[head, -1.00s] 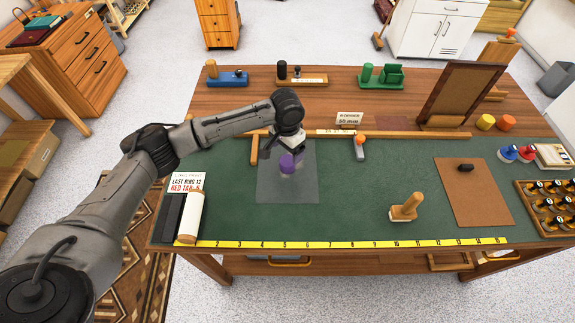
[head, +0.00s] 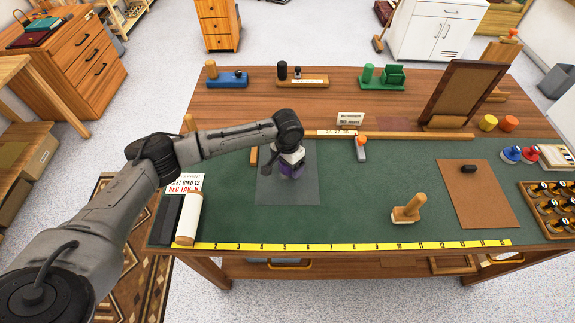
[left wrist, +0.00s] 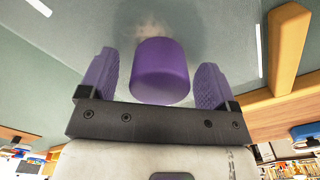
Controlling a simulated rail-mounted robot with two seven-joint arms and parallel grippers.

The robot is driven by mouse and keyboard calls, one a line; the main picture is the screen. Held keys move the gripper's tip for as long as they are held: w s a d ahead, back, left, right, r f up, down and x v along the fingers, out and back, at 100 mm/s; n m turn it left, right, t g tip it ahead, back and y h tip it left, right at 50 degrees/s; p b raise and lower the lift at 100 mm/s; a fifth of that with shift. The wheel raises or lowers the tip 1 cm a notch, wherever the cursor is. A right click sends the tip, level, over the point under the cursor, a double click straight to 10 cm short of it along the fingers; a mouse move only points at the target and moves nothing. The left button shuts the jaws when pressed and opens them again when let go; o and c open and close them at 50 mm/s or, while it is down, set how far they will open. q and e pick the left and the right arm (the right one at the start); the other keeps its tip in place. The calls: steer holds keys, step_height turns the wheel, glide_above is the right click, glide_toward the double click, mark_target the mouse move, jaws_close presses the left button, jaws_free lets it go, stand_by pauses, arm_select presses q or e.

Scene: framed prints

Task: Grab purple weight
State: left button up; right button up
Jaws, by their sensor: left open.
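The purple weight (left wrist: 160,72) is a smooth rounded cylinder, seen large in the left wrist view. My left gripper (left wrist: 156,74) is open, with one purple ribbed finger on each side of the weight and a visible gap on both sides. In the head view my left gripper (head: 291,172) points down over the clear sheet (head: 304,188) on the green mat. Purple shows below the wrist there, but I cannot tell weight from fingers. My right gripper is not in view.
A wooden rail (head: 400,135) runs behind the sheet, with an orange-topped tool (head: 361,148) to the right. A white roll (head: 188,218) lies at the left. A wooden stamp-like block (head: 408,209) stands on the right. The mat's middle is clear.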

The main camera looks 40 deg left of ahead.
arm_select(q)
steer(key=shift+c, duration=0.5)
steer(key=shift+r, duration=0.1)
steer(key=c, duration=1.3)
